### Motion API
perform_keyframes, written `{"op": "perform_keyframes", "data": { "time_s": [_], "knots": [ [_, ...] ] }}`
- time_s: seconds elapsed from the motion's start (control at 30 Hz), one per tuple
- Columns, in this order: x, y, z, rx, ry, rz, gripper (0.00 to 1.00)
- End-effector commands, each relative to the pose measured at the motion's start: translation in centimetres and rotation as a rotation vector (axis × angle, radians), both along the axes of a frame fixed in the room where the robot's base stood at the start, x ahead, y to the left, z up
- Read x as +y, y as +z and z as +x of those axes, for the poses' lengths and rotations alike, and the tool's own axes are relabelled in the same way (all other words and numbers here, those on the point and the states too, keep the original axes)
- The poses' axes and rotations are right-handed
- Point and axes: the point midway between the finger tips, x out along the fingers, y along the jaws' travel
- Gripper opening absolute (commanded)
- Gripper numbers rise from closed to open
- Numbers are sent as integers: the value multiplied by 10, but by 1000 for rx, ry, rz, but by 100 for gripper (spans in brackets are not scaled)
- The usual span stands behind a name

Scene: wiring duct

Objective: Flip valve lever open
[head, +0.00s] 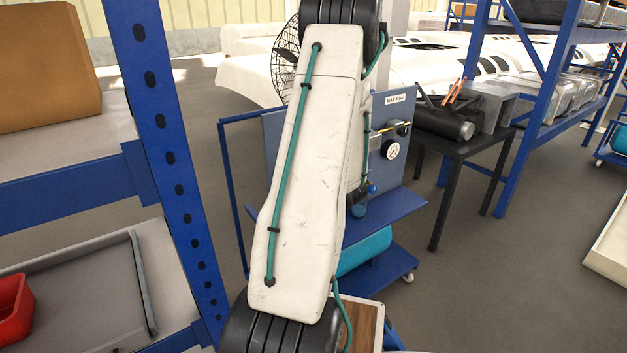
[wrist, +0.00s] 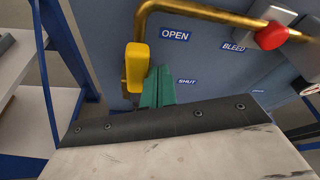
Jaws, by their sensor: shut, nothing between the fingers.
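The valve lever's yellow handle (wrist: 137,66) hangs upright in the wrist view, left of the OPEN label (wrist: 175,34) and the SHUT label (wrist: 187,82). A brass pipe (wrist: 195,11) runs above it on the blue-grey panel (wrist: 215,70). My gripper (wrist: 159,74) shows as teal fingers, shut and empty, just right of the handle's lower part. I cannot tell whether they touch it. In the head view my arm covers the lever and my gripper.
A red knob (wrist: 271,36) sits right of the BLEED label (wrist: 233,47). In the head view the panel cart (head: 395,207) carries a gauge (head: 390,149). A blue rack post (head: 165,130) stands left, and a black table (head: 470,146) stands right, with open floor before it.

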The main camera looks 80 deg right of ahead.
Motion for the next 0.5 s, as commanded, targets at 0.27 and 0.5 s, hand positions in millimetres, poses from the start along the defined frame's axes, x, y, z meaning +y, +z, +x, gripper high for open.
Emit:
{"op": "perform_keyframes", "data": {
  "time_s": [0.27, 0.5],
  "knots": [
    [10, 0, -30, 2, -10, 3, 0],
    [51, 0, -50, 0, -6, 2, 0]
  ]
}}
